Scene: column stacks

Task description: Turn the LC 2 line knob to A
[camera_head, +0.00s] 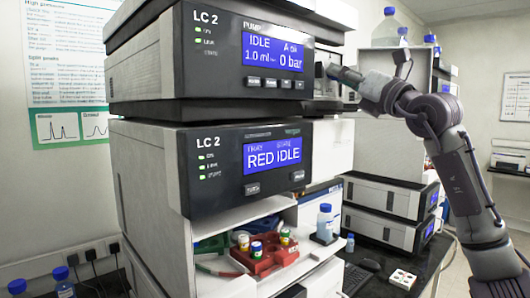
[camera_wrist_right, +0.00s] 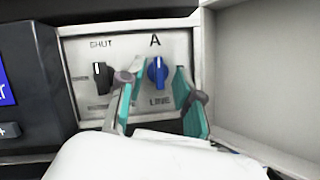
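The LC 2 line knob is the blue knob (camera_wrist_right: 158,73) in the right wrist view, with "A" printed above it and "LINE" below. Its white mark points about straight up, towards the A. My right gripper (camera_wrist_right: 155,88) has its teal-padded fingers on either side of the blue knob, with gaps showing; it looks open and not closed on it. In the head view the right gripper (camera_head: 333,73) is at the right side of the LC 2 pump module (camera_head: 146,66), and the knob is hidden there. My left gripper is not in view.
A black knob (camera_wrist_right: 103,76) labelled SHUT sits left of the blue knob. A pale side wall (camera_wrist_right: 262,75) stands right of the panel. Below the pump is another LC 2 module (camera_head: 222,165), over an open bay with a red vial rack (camera_head: 265,257).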

